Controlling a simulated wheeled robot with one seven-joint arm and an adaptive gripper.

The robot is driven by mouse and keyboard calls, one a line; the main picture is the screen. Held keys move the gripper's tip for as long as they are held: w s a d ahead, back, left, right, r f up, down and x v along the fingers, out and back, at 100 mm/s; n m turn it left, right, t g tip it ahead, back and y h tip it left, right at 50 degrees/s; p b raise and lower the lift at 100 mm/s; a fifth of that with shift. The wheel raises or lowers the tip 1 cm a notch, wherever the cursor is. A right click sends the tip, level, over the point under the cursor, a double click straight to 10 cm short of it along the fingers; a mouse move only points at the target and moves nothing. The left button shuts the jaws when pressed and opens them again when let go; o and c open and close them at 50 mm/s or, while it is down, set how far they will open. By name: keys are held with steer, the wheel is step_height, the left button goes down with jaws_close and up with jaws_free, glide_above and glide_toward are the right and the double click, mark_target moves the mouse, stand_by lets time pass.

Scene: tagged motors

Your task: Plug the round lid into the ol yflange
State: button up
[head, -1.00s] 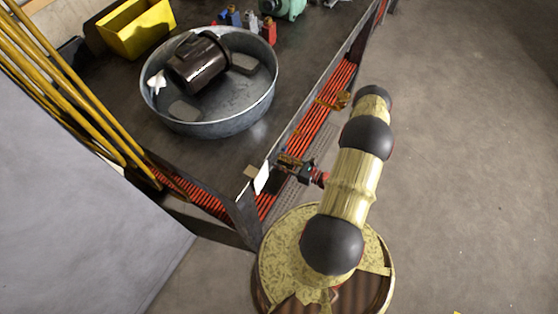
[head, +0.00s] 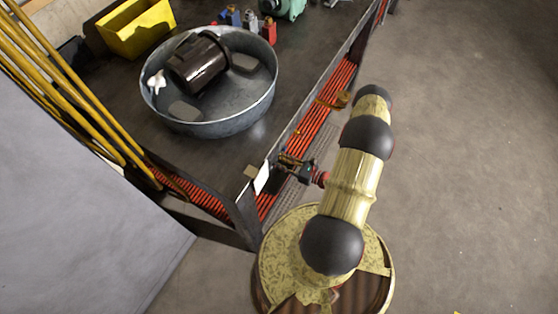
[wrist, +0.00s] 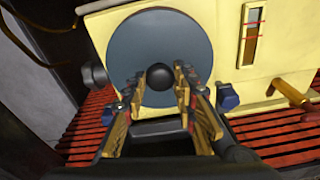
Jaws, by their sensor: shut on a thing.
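In the wrist view, a round blue-grey disc, which looks like the round lid (wrist: 165,38), stands upright with a black ball knob (wrist: 184,74) at its centre. My gripper (wrist: 174,77) is shut on this knob, one finger on each side. The lid's face is towards the wrist camera and a cream panel (wrist: 225,70) is close behind it. The lid hides any opening behind it, so I cannot tell whether it is seated in the flange. In the head view, my gripper (head: 290,164) is small, at the table edge beside a pale plate (head: 262,178).
Red slatted grating (head: 318,115) runs along the table's edge. A metal tub (head: 215,122) holding a dark motor (head: 200,62) stands on the table. A yellow bin (head: 135,28) and small coloured parts are behind.

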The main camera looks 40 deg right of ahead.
steer(key=shift+w+a, duration=0.15)
steer(key=shift+w, duration=0.35)
steer(key=o, duration=1.2)
steer(key=shift+c, duration=0.2)
steer(key=v, duration=1.2)
steer(key=shift+s, duration=0.1)
